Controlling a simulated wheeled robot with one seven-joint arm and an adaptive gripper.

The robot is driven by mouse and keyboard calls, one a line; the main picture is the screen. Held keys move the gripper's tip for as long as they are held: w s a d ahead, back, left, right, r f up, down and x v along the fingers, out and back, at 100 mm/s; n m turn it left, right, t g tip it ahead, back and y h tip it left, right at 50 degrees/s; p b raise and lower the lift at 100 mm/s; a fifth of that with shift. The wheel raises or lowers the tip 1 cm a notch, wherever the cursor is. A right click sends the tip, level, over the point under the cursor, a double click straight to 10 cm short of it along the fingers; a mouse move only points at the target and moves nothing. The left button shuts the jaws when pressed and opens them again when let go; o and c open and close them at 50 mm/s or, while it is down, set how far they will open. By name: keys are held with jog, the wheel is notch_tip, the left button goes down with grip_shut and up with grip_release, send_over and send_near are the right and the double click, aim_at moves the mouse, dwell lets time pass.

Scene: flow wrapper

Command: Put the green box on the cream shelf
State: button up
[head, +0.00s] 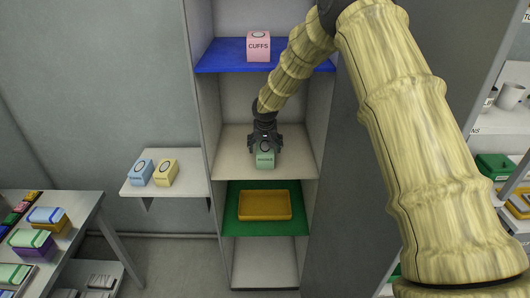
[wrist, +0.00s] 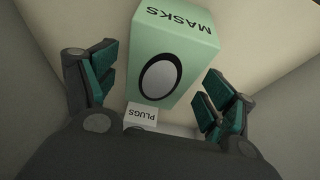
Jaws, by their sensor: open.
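The green box (head: 265,160), labelled MASKS, is at the cream shelf (head: 299,158) in the tall unit. It appears to stand on the shelf near its front edge. My gripper (head: 265,149) is right above and behind it in the head view, with its fingers spread. In the wrist view the green box (wrist: 170,55) shows between and beyond the two open fingers, with a gap on each side. The fingers do not visibly press on it.
A small white box (wrist: 142,115) labelled PLUGS shows in the wrist view. A pink CUFFS box (head: 258,46) stands on the blue shelf (head: 223,55) above. An orange tray (head: 264,205) lies on the green shelf (head: 232,223) below. Blue (head: 140,172) and yellow (head: 165,173) boxes stand left.

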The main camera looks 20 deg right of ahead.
aim_at(265, 147)
jog(key=shift+b+v, duration=0.8)
jog(key=shift+v, duration=1.3)
jog(key=shift+s+f, duration=0.1)
